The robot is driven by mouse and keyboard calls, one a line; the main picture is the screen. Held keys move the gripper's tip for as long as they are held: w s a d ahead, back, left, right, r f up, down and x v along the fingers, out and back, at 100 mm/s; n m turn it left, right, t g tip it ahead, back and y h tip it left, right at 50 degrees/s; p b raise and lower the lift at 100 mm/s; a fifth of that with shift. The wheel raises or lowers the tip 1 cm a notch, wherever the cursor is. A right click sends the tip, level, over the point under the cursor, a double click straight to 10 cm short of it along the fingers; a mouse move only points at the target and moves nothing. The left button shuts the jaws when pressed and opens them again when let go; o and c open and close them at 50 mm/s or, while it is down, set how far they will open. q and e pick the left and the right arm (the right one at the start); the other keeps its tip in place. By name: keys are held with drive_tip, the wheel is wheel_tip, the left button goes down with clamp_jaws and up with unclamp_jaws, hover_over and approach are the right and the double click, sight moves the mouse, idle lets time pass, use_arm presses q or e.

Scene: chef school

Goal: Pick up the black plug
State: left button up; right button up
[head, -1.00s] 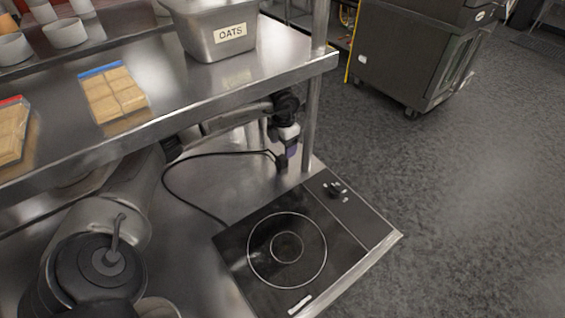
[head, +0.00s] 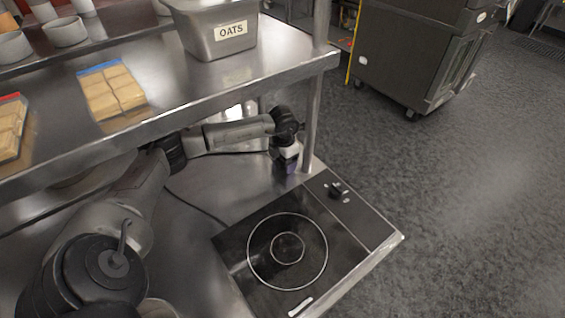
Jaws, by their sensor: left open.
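My left gripper (head: 288,168) points down at the counter's back right corner, beside the shelf post. It is open. It is over the spot where the black plug stood at the end of its cable, and the plug is now hidden by the gripper or cannot be told apart from it. The black cable (head: 196,205) runs from the cooktop's left side across the counter and passes out of sight behind my forearm. My right gripper is not in view.
The black induction cooktop (head: 262,223) lies on the counter in front of the gripper. The steel shelf (head: 180,90) above holds an oats bin (head: 205,42) and bagged food (head: 112,92). A shelf post (head: 312,125) stands close on the gripper's right.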

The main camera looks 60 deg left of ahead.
use_arm(q)
drive_tip(key=shift+c, duration=0.2)
drive_tip(key=c, duration=1)
drive_tip(key=shift+o, duration=0.2)
drive_tip(key=shift+r, duration=0.15)
